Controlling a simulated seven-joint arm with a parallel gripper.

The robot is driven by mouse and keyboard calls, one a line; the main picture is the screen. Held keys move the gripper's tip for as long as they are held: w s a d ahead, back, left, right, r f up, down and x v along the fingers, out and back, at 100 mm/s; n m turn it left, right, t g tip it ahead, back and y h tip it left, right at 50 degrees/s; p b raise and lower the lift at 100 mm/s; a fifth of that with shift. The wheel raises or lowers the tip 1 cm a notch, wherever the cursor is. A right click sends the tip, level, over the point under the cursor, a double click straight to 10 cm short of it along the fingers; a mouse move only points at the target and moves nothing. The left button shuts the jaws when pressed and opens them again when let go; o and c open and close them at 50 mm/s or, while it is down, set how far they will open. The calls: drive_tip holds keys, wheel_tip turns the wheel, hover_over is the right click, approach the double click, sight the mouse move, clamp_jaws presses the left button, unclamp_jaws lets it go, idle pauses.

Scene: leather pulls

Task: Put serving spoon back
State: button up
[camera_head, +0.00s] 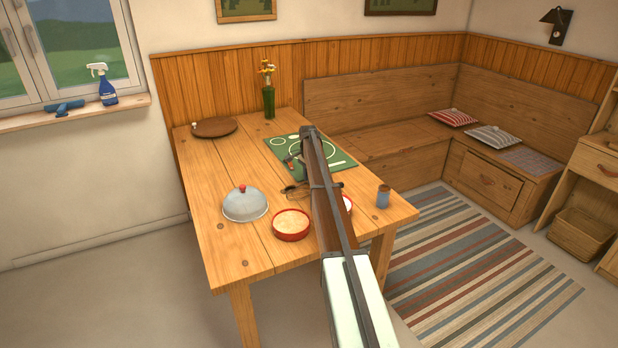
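A green mat (280,143) with pale printed outlines, one of them a large ring, lies on the wooden table (215,172). A small item with a reddish part (289,162) lies on or over the mat's left side; I cannot tell what it is. A thin dark shape (295,190) shows just left of my arm, near the mat's front edge; I cannot tell whether it is an object or part of my gripper. No serving spoon can be made out clearly. My arm crosses the table and mat, hiding much of both. Whether my gripper is open or shut does not show.
A grey dome lid with a red knob (245,204), a red bowl (291,225) and a blue cup (383,196) stand toward the front. Another bowl (347,203) is partly behind my arm. A round brown board (214,127) and green vase (268,101) are at the back.

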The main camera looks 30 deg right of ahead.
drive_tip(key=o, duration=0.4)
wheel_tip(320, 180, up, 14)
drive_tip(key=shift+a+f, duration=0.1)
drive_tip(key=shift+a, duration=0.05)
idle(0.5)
